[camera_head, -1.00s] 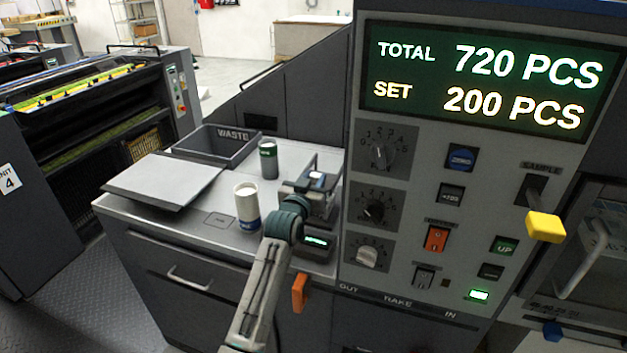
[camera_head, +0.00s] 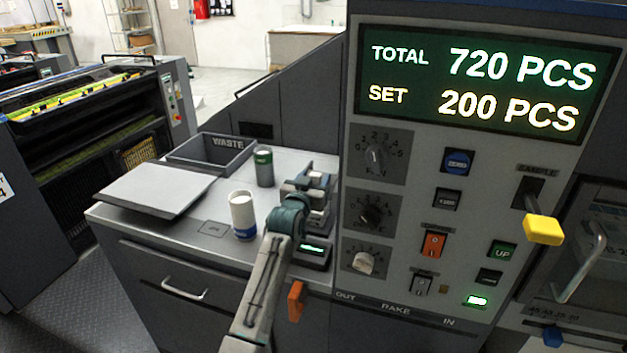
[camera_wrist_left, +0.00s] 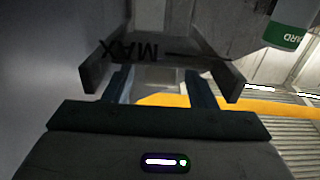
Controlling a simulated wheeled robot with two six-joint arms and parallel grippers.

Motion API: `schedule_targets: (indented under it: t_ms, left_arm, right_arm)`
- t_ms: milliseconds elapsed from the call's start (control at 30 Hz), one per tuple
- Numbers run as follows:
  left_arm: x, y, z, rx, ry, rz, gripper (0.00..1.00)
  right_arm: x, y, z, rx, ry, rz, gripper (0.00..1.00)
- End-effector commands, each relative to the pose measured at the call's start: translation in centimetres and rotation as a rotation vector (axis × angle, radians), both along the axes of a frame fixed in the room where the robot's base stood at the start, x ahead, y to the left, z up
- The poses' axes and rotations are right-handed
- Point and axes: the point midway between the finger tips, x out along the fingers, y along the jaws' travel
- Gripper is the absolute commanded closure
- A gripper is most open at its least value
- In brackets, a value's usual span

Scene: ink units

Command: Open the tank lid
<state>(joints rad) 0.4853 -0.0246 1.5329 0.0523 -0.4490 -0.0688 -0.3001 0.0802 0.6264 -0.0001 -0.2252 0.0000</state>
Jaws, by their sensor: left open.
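I cannot clearly identify a tank lid in either view. My left gripper (camera_head: 316,184) reaches over the right part of the grey counter (camera_head: 205,222), beside the control panel. In the left wrist view its two fingers (camera_wrist_left: 163,86) are apart. A dark grey piece (camera_wrist_left: 185,52) with upside-down MAX lettering lies just beyond the fingers; I cannot tell whether they touch it. The gripper partly hides what lies below it in the head view. My right gripper is not in view.
A white cup (camera_head: 243,212) and a grey can (camera_head: 264,168) stand left of the gripper. The control panel (camera_head: 405,290) closes off the right. A yellow lever (camera_head: 543,229) sticks out there.

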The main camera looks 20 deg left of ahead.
Motion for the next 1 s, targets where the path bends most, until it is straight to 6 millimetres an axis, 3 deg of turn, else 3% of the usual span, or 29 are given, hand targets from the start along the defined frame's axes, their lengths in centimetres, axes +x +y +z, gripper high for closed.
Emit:
schedule_targets:
  t_ms: [233, 700, 1000]
  left_arm:
    - [-1.6, 0.1, -0.3, 0.000, 0.001, 0.000, 0.49]
    - [-9.6, 0.3, -0.2, 0.000, 0.000, 0.000, 0.49]
    - [-10.8, 0.4, -0.1, 0.000, 0.001, 0.000, 0.49]
  right_arm:
    - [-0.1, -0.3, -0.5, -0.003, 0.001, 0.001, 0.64]
    - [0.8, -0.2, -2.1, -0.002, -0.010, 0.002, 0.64]
    - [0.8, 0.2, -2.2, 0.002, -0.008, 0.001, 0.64]
